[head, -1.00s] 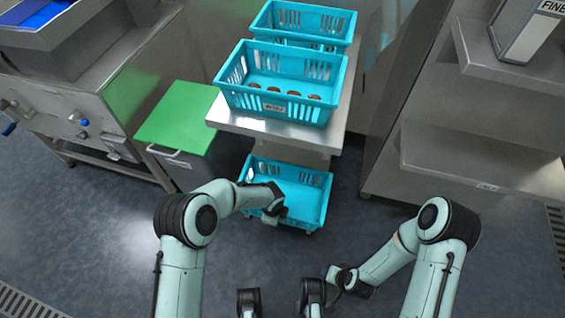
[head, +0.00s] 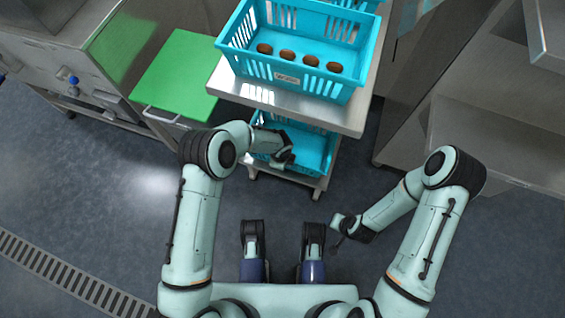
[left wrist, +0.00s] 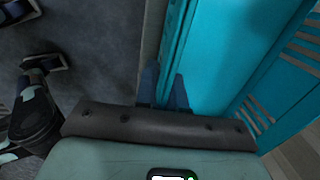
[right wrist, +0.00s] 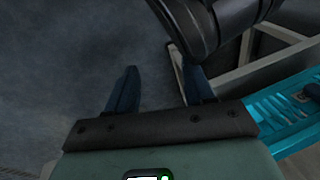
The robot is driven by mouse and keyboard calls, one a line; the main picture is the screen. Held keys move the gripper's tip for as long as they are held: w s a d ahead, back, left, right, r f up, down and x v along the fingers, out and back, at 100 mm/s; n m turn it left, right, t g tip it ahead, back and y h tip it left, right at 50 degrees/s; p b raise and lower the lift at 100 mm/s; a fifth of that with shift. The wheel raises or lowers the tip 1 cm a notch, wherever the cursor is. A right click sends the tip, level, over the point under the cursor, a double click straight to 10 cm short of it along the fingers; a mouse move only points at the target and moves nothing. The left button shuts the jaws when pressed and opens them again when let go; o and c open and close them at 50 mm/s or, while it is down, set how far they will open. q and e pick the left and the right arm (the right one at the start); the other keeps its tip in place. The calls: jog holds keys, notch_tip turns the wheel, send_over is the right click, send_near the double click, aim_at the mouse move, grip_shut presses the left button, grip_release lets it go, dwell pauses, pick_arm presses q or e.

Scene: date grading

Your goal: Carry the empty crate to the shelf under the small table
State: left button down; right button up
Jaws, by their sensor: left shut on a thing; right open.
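The empty blue crate (head: 313,150) is at the lower level of the small table (head: 345,118), partly hidden under the tabletop. Its front part shows past the top's front edge; how far in it rests cannot be told. My left gripper (head: 286,158) is shut on the crate's near rim. In the left wrist view the fingers (left wrist: 165,88) pinch the crate's wall (left wrist: 192,40). My right gripper (head: 338,222) is open and empty, in front of the table and apart from the crate. Its spread fingers (right wrist: 158,88) show in the right wrist view, with a crate (right wrist: 285,110) at right.
A blue crate with several dates (head: 295,88) stands on the tabletop, with another crate partly cut off behind it. Steel shelving (head: 500,140) stands at right. The floor (head: 110,195) is clear at left.

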pick_arm(q)
notch_tip(320, 180, down, 3)
jog(key=shift+r+b, duration=0.1)
jog(key=shift+b, duration=0.25)
jog(key=shift+f, duration=0.2)
pick_arm(e)
jog(key=shift+s+d+f+g, duration=0.15)
jog(key=shift+s+f+g, duration=0.15)
jog(key=shift+s+f, duration=0.5)
pick_arm(q)
jog(key=shift+f, duration=0.15)
jog(key=c, duration=1.2)
grip_release()
jog(key=shift+c, duration=0.2)
pick_arm(e)
jog(key=shift+s+f, duration=0.2)
jog(key=shift+s, duration=0.1)
